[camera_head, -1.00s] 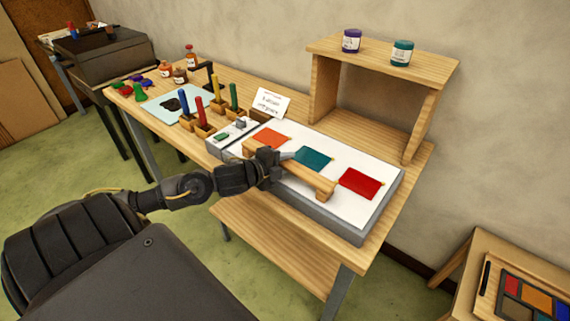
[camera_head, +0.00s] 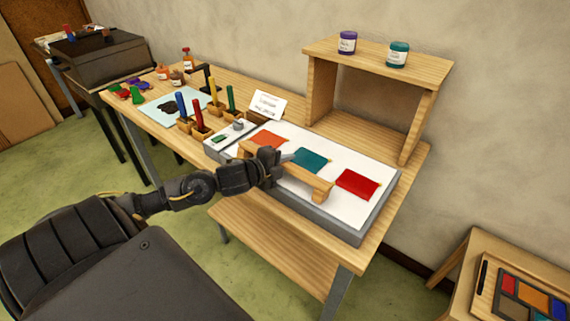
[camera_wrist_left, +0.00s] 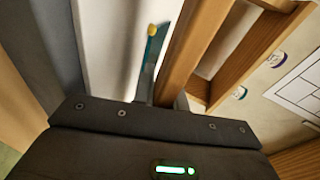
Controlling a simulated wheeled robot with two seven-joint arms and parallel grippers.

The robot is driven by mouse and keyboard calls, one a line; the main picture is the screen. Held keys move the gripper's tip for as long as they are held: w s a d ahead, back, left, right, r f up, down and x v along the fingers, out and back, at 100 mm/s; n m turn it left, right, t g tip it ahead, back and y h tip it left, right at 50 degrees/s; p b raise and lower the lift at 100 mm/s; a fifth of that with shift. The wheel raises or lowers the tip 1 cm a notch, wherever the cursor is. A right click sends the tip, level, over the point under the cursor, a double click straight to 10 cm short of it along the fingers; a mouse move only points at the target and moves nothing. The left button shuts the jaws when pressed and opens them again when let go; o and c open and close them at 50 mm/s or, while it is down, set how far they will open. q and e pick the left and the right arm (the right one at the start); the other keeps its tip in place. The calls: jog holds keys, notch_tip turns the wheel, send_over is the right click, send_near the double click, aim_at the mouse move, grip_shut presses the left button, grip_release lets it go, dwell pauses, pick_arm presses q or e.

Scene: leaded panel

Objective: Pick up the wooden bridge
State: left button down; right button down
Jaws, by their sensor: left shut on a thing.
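The wooden bridge (camera_head: 308,181) is a long pale bar with a foot at its right end, lying lengthwise over the front part of the white-topped light panel (camera_head: 345,211). My left gripper (camera_head: 274,160) is shut on the bar left of its middle and hides that part. In the left wrist view the bar (camera_wrist_left: 196,45) runs up and away from the gripper. I cannot tell whether its feet touch the panel. An orange (camera_head: 267,139), a teal (camera_head: 312,160) and a red glass piece (camera_head: 357,184) lie on the panel behind the bar. My right gripper is out of view.
A wooden shelf (camera_head: 378,68) with two jars stands at the back right. Left of the panel are upright coloured tools in wooden blocks (camera_head: 202,132), a small card (camera_head: 267,104) and several bottles. A side table (camera_head: 487,253) stands at the lower right.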

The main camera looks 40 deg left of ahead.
pick_arm(q)
jog(key=shift+s+r, duration=0.1)
jog(key=shift+r, duration=0.05)
jog(key=r, duration=0.3)
jog(key=shift+s, duration=0.25)
jog(key=s+d+r+p, duration=0.1)
jog(key=s+r+p, duration=0.8)
jog(key=s, duration=0.4)
jog(key=shift+s+r+p, duration=0.15)
jog(key=shift+p, duration=0.75)
jog(key=shift+d, duration=0.1)
